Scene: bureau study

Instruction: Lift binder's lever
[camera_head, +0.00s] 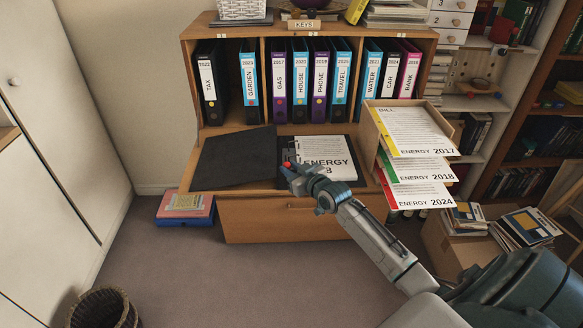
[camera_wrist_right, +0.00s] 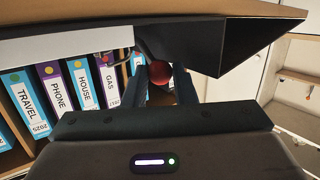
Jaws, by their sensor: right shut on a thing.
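An open black binder lies on the desk surface, its cover (camera_head: 235,158) spread to the left. White sheets printed ENERGY (camera_head: 332,160) lie in its right half. The lever's red ball knob (camera_head: 287,164) shows at the tip of my right gripper (camera_head: 292,172), at the binder's middle. In the right wrist view the red knob (camera_wrist_right: 160,72) sits between the two fingers of the gripper (camera_wrist_right: 161,84), which is shut on it. The dark cover (camera_wrist_right: 235,42) is beside it there. The gripper partly hides the lever mechanism. My left gripper is not in view.
Upright labelled binders (camera_head: 300,80) fill the shelf behind. A drawer front (camera_head: 260,218) is below the desk edge. A blue and red box (camera_head: 185,208) lies on the floor at left.

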